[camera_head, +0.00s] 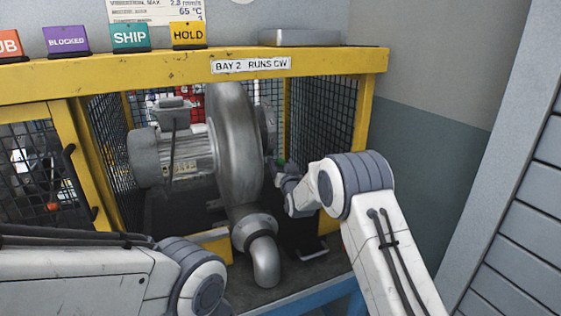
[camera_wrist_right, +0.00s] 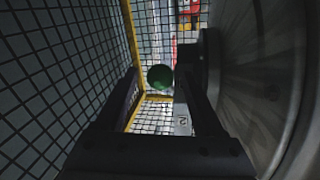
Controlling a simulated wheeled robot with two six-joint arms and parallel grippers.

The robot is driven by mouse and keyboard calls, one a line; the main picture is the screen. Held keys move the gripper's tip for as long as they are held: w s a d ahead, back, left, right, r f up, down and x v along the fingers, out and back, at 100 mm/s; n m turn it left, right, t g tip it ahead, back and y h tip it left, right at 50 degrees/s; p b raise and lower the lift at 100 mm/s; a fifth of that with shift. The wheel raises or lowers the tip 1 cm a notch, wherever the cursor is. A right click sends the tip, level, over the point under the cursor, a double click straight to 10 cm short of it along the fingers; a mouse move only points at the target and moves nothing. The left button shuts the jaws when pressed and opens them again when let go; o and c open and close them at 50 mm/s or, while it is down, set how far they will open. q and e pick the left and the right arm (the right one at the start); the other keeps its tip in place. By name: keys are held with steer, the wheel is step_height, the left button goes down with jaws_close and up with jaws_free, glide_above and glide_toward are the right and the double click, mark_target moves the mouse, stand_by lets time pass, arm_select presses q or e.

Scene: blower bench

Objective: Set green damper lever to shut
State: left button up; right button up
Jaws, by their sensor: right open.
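The green damper lever shows as a round green knob (camera_wrist_right: 160,77) in the right wrist view. It appears between the two dark fingers of my right gripper (camera_wrist_right: 156,88), which is open. I cannot tell whether either finger touches it. In the head view a small bit of green (camera_head: 281,161) shows at the right side of the blower housing (camera_head: 236,140), by my right gripper (camera_head: 275,168). The lever's shaft and setting marks cannot be made out. My left arm enters at the lower left, with its gripper out of view.
A yellow frame (camera_head: 190,66) with black mesh encloses the blower on its sides. The grey motor (camera_head: 172,155) is left of the housing, and an outlet pipe (camera_head: 265,260) bends down below. The housing and mesh leave a narrow gap around my right gripper.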

steer(key=shift+w, duration=0.7)
steer(key=shift+a, duration=0.1)
jaws_close()
stand_by(1.0)
